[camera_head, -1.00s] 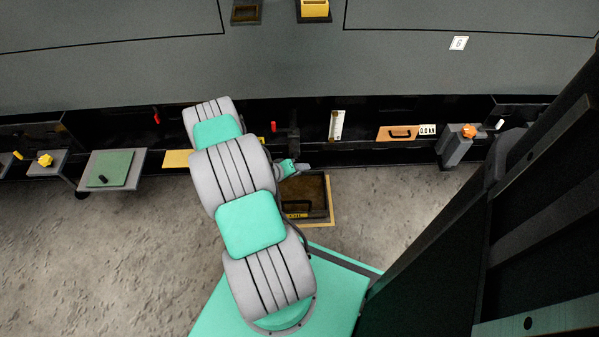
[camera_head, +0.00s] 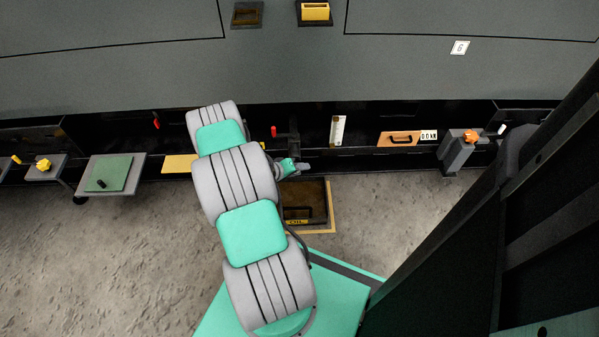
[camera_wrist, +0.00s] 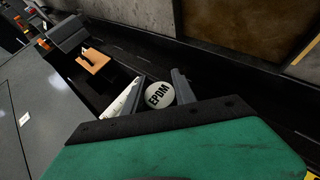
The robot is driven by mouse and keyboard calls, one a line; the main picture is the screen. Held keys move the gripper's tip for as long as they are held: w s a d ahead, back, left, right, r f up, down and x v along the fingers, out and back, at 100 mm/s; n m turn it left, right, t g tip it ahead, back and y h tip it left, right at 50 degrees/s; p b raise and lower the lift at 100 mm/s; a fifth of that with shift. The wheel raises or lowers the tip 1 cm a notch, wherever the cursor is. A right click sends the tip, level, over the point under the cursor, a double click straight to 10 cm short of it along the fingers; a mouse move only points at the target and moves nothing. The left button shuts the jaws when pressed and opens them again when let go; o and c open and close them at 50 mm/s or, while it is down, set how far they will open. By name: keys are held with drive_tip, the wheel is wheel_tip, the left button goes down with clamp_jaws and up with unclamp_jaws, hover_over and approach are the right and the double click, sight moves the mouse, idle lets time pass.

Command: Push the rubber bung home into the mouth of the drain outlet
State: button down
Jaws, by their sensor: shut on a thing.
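The rubber bung (camera_wrist: 159,96) shows in the wrist view as a pale round disc with black EPDM lettering. It sits between the two dark fingers of my gripper (camera_wrist: 160,86), which is shut on it. In the head view my gripper (camera_head: 302,167) is a small dark end past the teal wrist, near the dark lower face of the enclosure. The bung cannot be made out there. I cannot make out the drain outlet's mouth in either view, so the gap between it and the bung cannot be told.
A brown pan with a yellow rim (camera_head: 331,210) lies on the floor just below my gripper. An orange panel with a black handle (camera_head: 401,139) and a grey block with an orange knob (camera_head: 471,136) are to the right. A green-topped shelf (camera_head: 112,172) is at the left.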

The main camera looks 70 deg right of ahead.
drive_tip(key=shift+d, duration=0.1)
drive_tip(key=c, duration=0.9)
unclamp_jaws()
drive_tip(key=shift+r, duration=0.1)
drive_tip(key=p+v, duration=0.2)
drive_tip(key=v, duration=0.5)
drive_tip(key=shift+w+a+r+p, duration=0.15)
drive_tip(key=shift+a+r+p, duration=0.05)
drive_tip(key=shift+a+p, duration=0.15)
